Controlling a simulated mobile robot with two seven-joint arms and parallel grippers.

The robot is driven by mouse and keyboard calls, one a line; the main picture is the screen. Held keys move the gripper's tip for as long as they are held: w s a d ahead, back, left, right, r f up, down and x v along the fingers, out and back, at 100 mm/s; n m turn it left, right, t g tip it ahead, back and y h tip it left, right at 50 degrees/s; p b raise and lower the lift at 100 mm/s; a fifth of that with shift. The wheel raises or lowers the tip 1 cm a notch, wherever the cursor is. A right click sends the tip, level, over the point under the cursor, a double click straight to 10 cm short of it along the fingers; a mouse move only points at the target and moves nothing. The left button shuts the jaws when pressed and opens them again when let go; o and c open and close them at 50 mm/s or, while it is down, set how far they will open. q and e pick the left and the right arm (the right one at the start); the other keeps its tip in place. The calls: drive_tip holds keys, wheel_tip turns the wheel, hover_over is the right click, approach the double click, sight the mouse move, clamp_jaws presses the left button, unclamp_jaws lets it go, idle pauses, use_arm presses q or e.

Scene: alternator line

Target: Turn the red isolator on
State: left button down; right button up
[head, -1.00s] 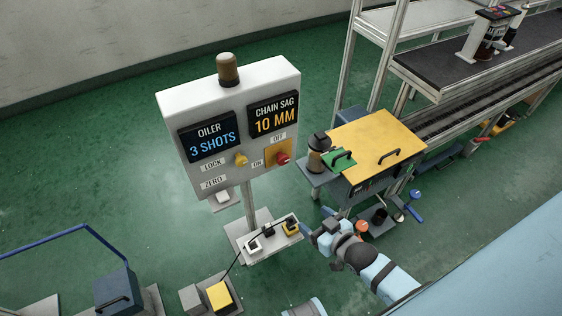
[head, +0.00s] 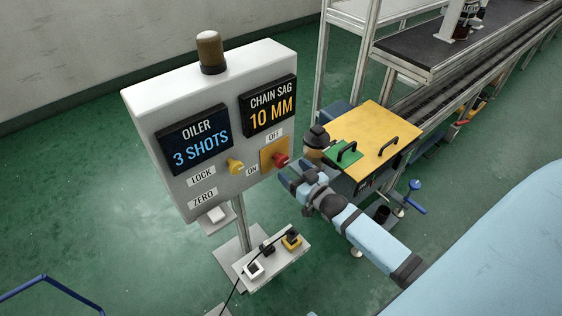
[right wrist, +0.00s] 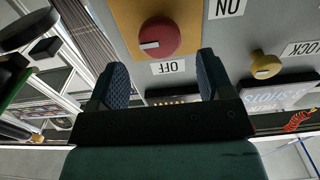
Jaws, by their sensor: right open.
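The red isolator (head: 281,160) is a round knob on a yellow plate (head: 267,156) at the right of the grey panel's face. An OFF label is above it and an ON label to its left. It also shows in the right wrist view (right wrist: 160,37), with a white mark on its left side, away from the ON label. My right gripper (head: 297,173) is open and empty, just in front of and slightly below the knob. In the right wrist view its spread fingers (right wrist: 162,72) point toward the knob, apparently without touching it. My left gripper is out of view.
A yellow knob (head: 235,167) by the LOCK label and a white ZERO button (head: 216,214) share the panel. A yellow-topped cart (head: 372,135) stands close behind my right gripper.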

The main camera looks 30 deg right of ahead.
sight(283, 162)
use_arm(q)
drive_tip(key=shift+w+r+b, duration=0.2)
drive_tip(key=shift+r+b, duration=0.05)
drive_tip(key=shift+b, duration=0.15)
use_arm(e)
drive_tip(key=w, duration=0.6)
drive_tip(key=shift+w+a, duration=0.1)
drive_tip(key=shift+a, duration=0.2)
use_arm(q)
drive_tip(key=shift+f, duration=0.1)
use_arm(e)
drive_tip(key=shift+c, duration=0.5)
drive_tip(key=c, duration=0.8)
